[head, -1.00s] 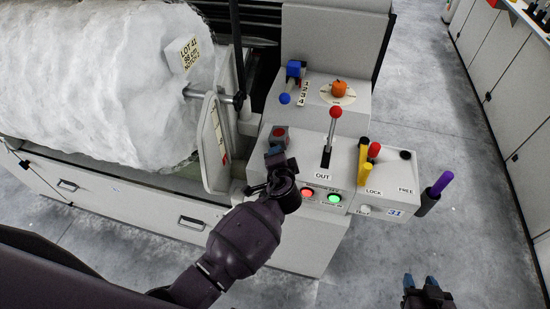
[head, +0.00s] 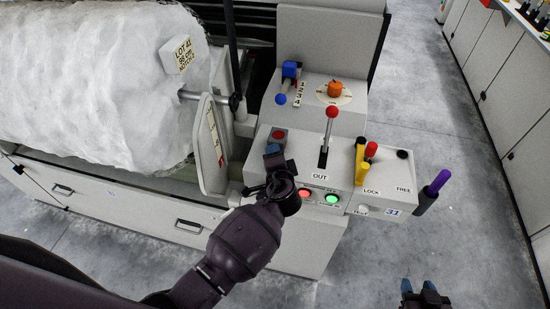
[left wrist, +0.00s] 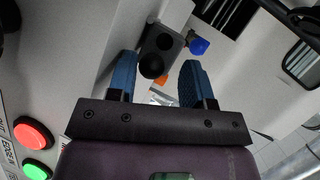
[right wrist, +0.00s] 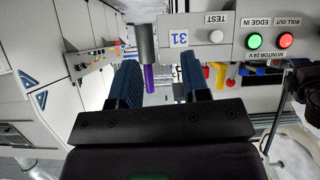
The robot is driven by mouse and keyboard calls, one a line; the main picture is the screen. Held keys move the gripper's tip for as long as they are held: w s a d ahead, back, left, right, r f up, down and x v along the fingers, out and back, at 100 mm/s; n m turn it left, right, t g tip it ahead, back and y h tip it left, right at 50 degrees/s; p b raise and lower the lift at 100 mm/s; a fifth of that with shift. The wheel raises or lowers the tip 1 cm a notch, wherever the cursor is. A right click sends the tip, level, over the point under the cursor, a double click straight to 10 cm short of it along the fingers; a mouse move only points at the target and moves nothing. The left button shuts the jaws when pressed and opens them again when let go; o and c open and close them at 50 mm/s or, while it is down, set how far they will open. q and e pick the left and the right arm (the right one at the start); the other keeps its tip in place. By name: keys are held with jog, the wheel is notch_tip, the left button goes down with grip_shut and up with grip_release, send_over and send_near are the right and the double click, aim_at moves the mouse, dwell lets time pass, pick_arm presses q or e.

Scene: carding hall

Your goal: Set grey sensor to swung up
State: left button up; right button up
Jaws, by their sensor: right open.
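A dark grey block with two round black faces, which I take as the grey sensor (left wrist: 158,48), shows in the left wrist view, just beyond and between my left fingertips. In the head view it seems to be the small grey box with a red round top (head: 278,136) on the left of the machine's control panel. My left gripper (head: 273,151) is right at its near side; the left wrist view shows the fingers (left wrist: 157,80) apart. I cannot tell whether they touch it. My right gripper (head: 421,287) is open and empty at lower right, below the panel; its fingers show in the right wrist view (right wrist: 162,82).
The panel holds a red-knobbed lever (head: 332,113), a yellow handle (head: 361,163), red (head: 305,194) and green (head: 331,199) lights, and a purple handle (head: 438,182) jutting right. Floor is clear at right.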

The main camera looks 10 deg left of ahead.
pick_arm(q)
jog(key=shift+s+f, duration=0.1)
jog(key=shift+f, duration=0.2)
pick_arm(e)
jog(key=shift+w+a+r, duration=0.1)
jog(key=shift+w+r, duration=0.3)
jog(key=shift+w, duration=0.15)
